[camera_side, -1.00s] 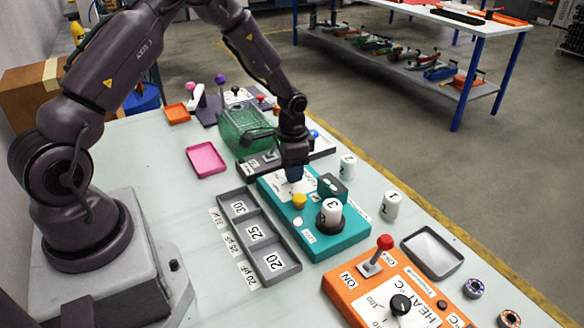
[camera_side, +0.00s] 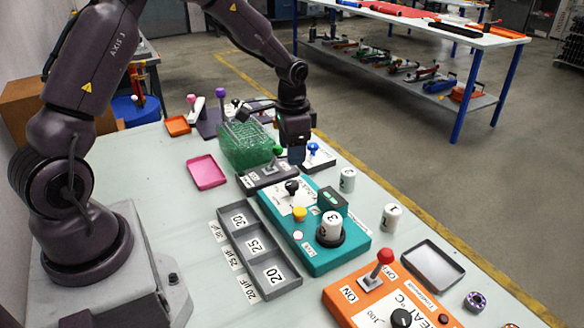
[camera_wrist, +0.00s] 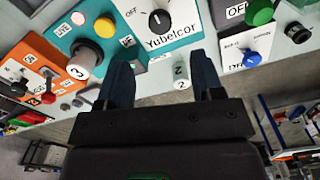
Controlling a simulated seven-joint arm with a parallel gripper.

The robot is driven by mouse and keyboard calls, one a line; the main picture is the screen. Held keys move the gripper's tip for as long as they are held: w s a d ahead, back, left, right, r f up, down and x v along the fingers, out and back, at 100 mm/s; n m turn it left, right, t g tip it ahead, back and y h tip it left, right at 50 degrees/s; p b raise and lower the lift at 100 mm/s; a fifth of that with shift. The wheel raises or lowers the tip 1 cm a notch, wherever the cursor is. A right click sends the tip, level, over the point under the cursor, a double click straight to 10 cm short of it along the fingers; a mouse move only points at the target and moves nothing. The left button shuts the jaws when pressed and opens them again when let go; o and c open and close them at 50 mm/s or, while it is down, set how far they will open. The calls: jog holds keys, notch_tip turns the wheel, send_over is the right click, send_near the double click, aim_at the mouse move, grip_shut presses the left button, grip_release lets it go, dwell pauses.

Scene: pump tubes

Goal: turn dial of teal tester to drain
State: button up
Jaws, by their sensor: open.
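The teal tester (camera_side: 338,262) lies on the bench in the middle of the side view. Its black dial (camera_side: 292,187) is at its far end, uncovered; it also shows in the wrist view (camera_wrist: 158,21), with "OFF" printed beside it. Its setting is too small to read surely. A white tube marked 3 (camera_side: 331,224) stands upright in the tester's black ring; a yellow button (camera_side: 300,214) is nearby. My gripper (camera_side: 297,157) is above and beyond the dial, apart from it. In the wrist view its fingers (camera_wrist: 162,78) are spread and empty.
Tubes marked 2 (camera_side: 347,180) and 1 (camera_side: 391,218) stand right of the tester. An orange heater (camera_side: 345,299) with a red lever is in front. A grey compartment tray (camera_side: 231,222) lies left. A grey switch box (camera_side: 262,177) and green rack (camera_side: 243,150) stand behind.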

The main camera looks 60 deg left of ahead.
jog(key=shift+r, duration=1.8)
jog(key=s+d+r+n+t, duration=0.1)
jog(key=s+d+r+t, duration=0.1)
jog(key=s+r, duration=0.3)
jog(key=s+d+r+n+t, duration=0.1)
jog(key=s+d+r, duration=0.4)
jog(key=s, duration=0.4)
jog(key=s+d+r+n+t, duration=0.1)
jog(key=s+d+r+t, duration=0.1)
jog(key=s+r, duration=0.5)
jog(key=shift+s+d+t, duration=0.2)
jog(key=shift+d+t, duration=0.1)
jog(key=shift+d, duration=0.6)
